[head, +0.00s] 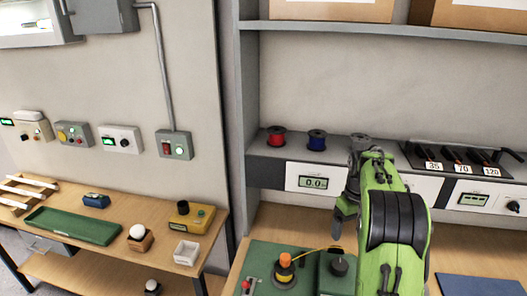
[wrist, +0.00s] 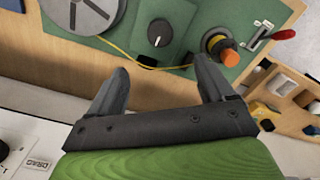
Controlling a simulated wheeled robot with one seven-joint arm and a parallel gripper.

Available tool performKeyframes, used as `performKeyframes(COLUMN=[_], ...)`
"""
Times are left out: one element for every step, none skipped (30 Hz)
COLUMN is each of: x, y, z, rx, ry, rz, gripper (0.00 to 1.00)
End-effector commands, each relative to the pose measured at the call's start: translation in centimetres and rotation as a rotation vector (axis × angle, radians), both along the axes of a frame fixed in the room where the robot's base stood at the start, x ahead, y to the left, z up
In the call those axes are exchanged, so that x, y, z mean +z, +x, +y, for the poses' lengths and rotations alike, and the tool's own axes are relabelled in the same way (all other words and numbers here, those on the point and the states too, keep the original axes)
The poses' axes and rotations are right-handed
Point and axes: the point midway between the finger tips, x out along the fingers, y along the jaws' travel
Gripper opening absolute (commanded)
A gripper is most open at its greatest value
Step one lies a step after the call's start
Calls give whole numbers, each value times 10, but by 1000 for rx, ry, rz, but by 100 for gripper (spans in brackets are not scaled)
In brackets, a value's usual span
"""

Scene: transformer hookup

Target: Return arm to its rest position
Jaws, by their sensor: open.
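My green arm rises at the right of the head view, over the workbench. My gripper (head: 343,218) points down in front of the bench's back panel, left of the arm. In the wrist view my gripper (wrist: 160,82) shows two dark fingers spread wide apart with nothing between them. Below it lies a green board (wrist: 115,47) with a black knob (wrist: 160,33) and an orange-topped post (wrist: 222,48). A yellow wire (wrist: 135,60) runs across the board, apart from the fingers.
The back panel holds a 0.0 display (head: 313,183), a red spool (head: 276,136), a blue spool (head: 317,139) and a black rack (head: 465,160) marked 35, 70 and 120. A shelf (head: 380,30) with boxes hangs above. A side table (head: 150,215) with small items stands at left.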

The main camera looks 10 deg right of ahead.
Motion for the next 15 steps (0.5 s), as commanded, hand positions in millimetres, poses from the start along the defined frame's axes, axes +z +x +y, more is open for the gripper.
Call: performKeyframes(x=[5,11,24,35,48,65,77,88,101,108,115,122,126,128,130], y=[-1,-2,-6,-10,-16,-27,-37,-48,-63,-76,-89,-107,-122,-137,-157], z=[4,9,20,30,43,61,75,89,107,119,131,146,157,167,179], rx=[0,-1,-4,-8,-11,-21,-27,-32,-40,-45,-48,-55,-59,-63,-67], ry=[-1,-3,-5,-8,-9,-11,-12,-12,-12,-10,-9,-8,-5,-3,-1], rz=[-7,-16,-35,-52,-73,-103,-127,-149,-180,-202,-225,-255,-278,-299,-330], gripper=[82,82,82,82,82,82,82,82,82,82,82,82,82,82,82])
